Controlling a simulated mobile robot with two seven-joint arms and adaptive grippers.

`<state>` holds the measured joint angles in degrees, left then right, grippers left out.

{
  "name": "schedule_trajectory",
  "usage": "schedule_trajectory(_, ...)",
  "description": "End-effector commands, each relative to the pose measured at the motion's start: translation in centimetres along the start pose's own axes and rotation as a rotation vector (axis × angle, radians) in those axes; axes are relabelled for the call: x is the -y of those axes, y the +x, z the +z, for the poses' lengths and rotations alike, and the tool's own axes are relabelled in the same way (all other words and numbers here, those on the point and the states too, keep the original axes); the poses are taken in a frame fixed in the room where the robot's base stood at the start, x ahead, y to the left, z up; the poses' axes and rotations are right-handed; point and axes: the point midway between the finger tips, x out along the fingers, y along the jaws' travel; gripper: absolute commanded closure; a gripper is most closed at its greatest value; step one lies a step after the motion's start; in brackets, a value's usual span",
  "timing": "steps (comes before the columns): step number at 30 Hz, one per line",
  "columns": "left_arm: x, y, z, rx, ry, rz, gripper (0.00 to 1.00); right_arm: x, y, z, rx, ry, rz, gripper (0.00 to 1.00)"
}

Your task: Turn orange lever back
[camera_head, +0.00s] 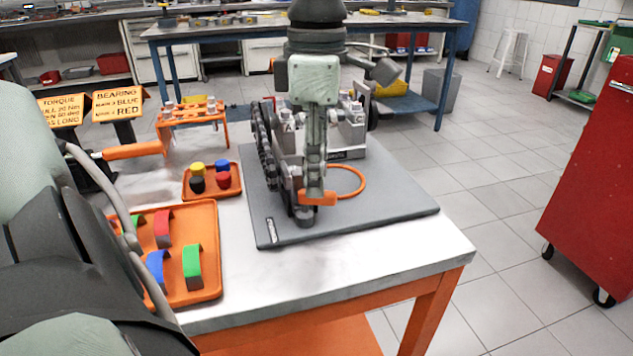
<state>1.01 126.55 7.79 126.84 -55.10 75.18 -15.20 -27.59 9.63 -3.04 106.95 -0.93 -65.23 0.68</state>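My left gripper (311,188) hangs point-down over the grey mat (385,205), at the front of the engine assembly. A short orange lever (318,198) shows right at its fingertips, above a grey round post (304,216). The fingers overlap each other in this view, so I cannot tell whether they are closed on the lever. An orange curved loop (358,181) lies just right of the fingers. The grey engine block (348,137) is partly hidden behind the gripper, with a dark chain (264,150) on its left. My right gripper is not in view.
An orange tray (207,290) of coloured bearing shells and a smaller tray (234,188) of coloured caps lie left of the mat. An orange handle (133,151) and two orange signs (118,102) are farther left. The table's front right is bare. A red cabinet (592,190) stands right.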

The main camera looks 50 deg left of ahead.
Motion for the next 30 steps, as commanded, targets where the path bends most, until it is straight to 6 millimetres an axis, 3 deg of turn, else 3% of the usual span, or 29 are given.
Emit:
schedule_trajectory(6,0.0,2.4,0.0,-0.001,0.000,0.000,0.66,-0.2,-0.4,-0.6,-0.014,0.000,0.003,0.46)
schedule_trajectory(15,0.0,2.7,0.0,0.000,0.000,0.001,0.66,-0.4,-0.3,-0.5,-0.010,0.000,0.007,0.46)
schedule_trajectory(24,0.0,2.7,0.0,0.000,0.000,0.001,1.00,-0.4,-0.3,-0.5,-0.010,0.000,0.006,0.46)
schedule_trajectory(30,0.0,2.7,0.0,0.000,-0.002,0.001,1.00,-0.3,-0.2,-0.5,-0.010,0.000,0.006,0.46)
